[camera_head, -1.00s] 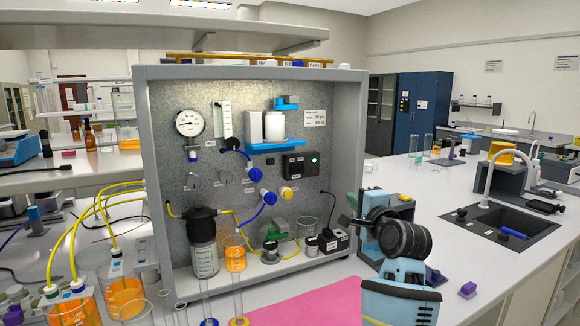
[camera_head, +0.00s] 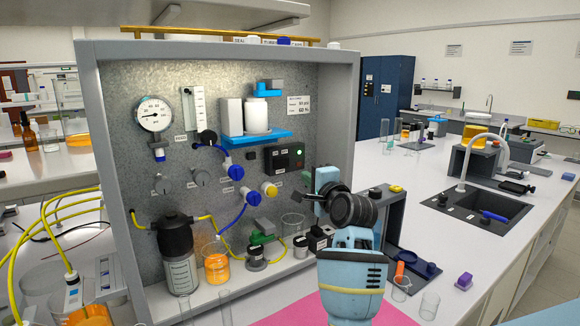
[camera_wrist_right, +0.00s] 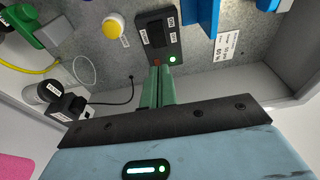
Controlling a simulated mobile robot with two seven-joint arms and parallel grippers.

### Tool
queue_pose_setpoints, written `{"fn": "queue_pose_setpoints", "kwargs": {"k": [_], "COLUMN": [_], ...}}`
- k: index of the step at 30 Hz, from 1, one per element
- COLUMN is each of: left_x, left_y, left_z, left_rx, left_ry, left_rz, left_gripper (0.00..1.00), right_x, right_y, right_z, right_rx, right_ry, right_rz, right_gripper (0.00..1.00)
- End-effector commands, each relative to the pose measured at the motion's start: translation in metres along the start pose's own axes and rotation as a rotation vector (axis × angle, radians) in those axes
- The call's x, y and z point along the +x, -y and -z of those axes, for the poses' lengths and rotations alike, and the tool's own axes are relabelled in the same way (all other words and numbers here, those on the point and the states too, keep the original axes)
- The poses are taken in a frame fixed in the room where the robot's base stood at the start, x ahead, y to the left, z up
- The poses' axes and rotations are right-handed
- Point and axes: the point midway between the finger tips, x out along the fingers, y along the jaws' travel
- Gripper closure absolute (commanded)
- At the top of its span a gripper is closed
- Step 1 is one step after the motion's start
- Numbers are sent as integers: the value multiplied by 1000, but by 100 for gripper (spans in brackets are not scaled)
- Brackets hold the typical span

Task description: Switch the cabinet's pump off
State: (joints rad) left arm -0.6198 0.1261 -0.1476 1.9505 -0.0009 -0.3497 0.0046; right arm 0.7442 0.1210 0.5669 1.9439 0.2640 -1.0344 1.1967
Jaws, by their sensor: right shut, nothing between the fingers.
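The cabinet (camera_head: 86,120) is a grey open-fronted frame with a speckled metal back panel. On that panel is a black switch box (camera_head: 284,158) with a lit green lamp (camera_head: 299,152). It also shows in the right wrist view (camera_wrist_right: 152,30), with the lamp lit (camera_wrist_right: 172,58). My right gripper (camera_head: 308,198) is right of and below the box in the head view. In the right wrist view its green fingers (camera_wrist_right: 159,72) are together, empty, and point at the box's lamp end. A small reddish part shows at the tips. I cannot tell whether they touch. My left gripper is not in view.
A yellow knob (camera_head: 269,190) and blue valves (camera_head: 236,172) sit left of and below the box. A blue shelf (camera_head: 262,138) with white containers is above it. An orange-filled beaker (camera_head: 216,265) and a dark-capped bottle (camera_head: 178,250) stand on the cabinet floor.

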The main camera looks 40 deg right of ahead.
Motion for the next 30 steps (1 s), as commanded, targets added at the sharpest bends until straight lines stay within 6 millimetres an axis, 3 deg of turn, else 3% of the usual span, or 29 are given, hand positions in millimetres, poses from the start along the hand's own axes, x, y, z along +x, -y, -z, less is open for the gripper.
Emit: {"fn": "queue_pose_setpoints", "kwargs": {"k": [18,30], "left_x": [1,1], "left_y": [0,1], "left_z": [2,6], "left_rx": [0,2], "left_ry": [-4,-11], "left_rz": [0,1], "left_gripper": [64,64], "right_x": [87,114], "right_y": [0,1], "right_z": [0,0], "right_rx": [0,0], "right_ry": [-1,0], "right_rz": [0,1], "right_gripper": [100,100]}}
